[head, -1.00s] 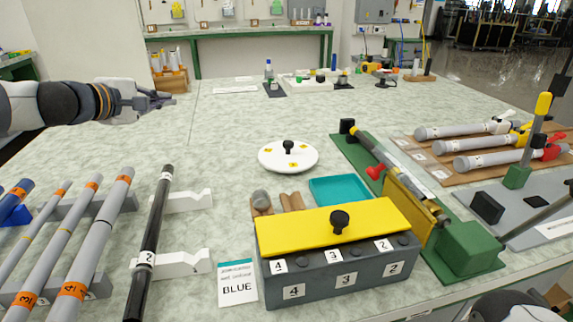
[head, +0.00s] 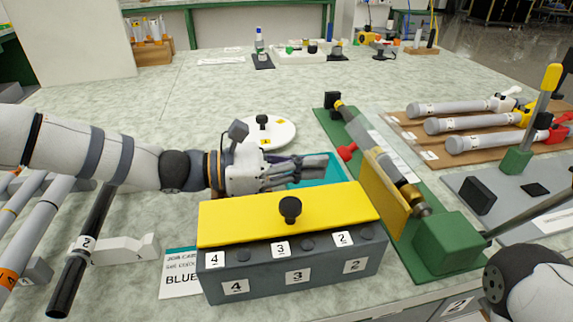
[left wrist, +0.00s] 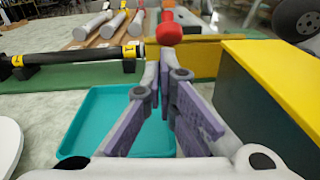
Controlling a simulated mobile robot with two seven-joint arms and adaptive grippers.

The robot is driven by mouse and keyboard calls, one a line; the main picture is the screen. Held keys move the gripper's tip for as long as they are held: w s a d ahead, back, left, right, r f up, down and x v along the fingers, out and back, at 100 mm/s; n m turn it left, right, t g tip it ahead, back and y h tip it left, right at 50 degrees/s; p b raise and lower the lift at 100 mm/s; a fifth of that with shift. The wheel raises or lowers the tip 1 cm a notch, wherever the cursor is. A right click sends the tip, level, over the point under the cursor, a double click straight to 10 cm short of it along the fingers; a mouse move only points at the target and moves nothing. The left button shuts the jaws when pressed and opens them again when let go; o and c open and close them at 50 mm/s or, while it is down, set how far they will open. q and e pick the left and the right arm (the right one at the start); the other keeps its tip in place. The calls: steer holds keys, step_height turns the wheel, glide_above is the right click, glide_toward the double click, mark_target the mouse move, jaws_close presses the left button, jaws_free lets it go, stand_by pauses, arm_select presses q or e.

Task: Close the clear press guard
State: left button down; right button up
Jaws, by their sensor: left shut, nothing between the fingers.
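The clear press guard (head: 391,146) is a see-through panel on the right side of the green-based press (head: 329,123) in the head view. It seems to stand tilted beside the rod; its exact angle is hard to tell. A red knob (head: 347,152) sticks out on the press's left side. My left gripper (head: 326,161) is shut and empty over the teal tray, just left of the red knob. In the left wrist view the fingers (left wrist: 158,70) point at the red knob (left wrist: 169,30); whether they touch cannot be told. My right gripper is not in view.
The teal tray (head: 338,178) lies under my left gripper. A grey box with a yellow lid (head: 240,222) stands just in front. A yellow panel (head: 383,194) and a green block (head: 446,241) are on the press. A white round lid (head: 283,132) lies behind.

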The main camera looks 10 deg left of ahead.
arm_select(q)
steer(key=shift+w+d, duration=0.2)
steer(key=shift+d, duration=0.45)
steer(key=shift+r, duration=0.2)
steer(key=shift+r+y+p, duration=0.25)
steer(key=shift+y+p, duration=0.15)
steer(key=shift+y, duration=0.1)
steer(key=shift+r, duration=0.1)
